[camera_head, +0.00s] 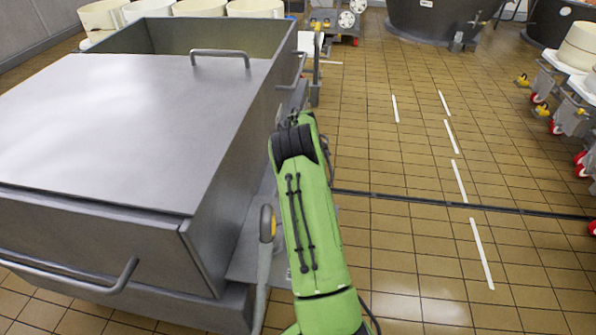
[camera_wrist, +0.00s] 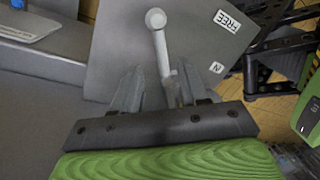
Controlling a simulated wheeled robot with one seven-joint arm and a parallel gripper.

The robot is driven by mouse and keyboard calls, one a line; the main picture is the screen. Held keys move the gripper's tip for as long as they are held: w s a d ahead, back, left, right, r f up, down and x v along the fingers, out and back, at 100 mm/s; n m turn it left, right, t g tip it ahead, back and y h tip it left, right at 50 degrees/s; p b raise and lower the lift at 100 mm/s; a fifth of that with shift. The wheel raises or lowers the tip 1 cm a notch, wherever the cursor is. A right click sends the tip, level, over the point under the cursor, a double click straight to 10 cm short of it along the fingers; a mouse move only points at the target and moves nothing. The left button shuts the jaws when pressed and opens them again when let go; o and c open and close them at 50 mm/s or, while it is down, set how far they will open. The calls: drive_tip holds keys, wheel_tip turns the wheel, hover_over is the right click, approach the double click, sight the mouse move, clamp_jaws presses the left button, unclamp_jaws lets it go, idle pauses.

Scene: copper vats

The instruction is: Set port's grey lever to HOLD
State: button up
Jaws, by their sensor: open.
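In the wrist view, a light grey lever (camera_wrist: 160,45) with a round knob-like end (camera_wrist: 155,18) stands over a grey plate (camera_wrist: 115,45). The plate carries a FREE label (camera_wrist: 227,21) at upper right and an N label (camera_wrist: 217,67) below it. No HOLD label shows. The lever runs down the picture, away from the FREE label, towards the space between my fingers. My gripper (camera_wrist: 160,85) is open, with a finger on either side of the lever's lower part. I cannot tell whether they touch it. In the head view my arm hides the gripper and the lever.
A large grey metal vat (camera_head: 110,120) with a partly covering lid and bar handles fills the left. A grey upright with a yellow part (camera_head: 267,225) stands beside my arm. Tiled floor (camera_head: 400,150) is open at right; wheeled carts (camera_head: 570,110) line the far right.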

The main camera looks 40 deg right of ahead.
wheel_tip(320, 180, up, 9)
drive_tip(key=w+p, duration=0.1)
drive_tip(key=p, duration=0.1)
drive_tip(key=shift+w+d+r+p, duration=0.2)
drive_tip(key=shift+w+d+p, duration=0.05)
drive_tip(key=shift+w+p, duration=0.15)
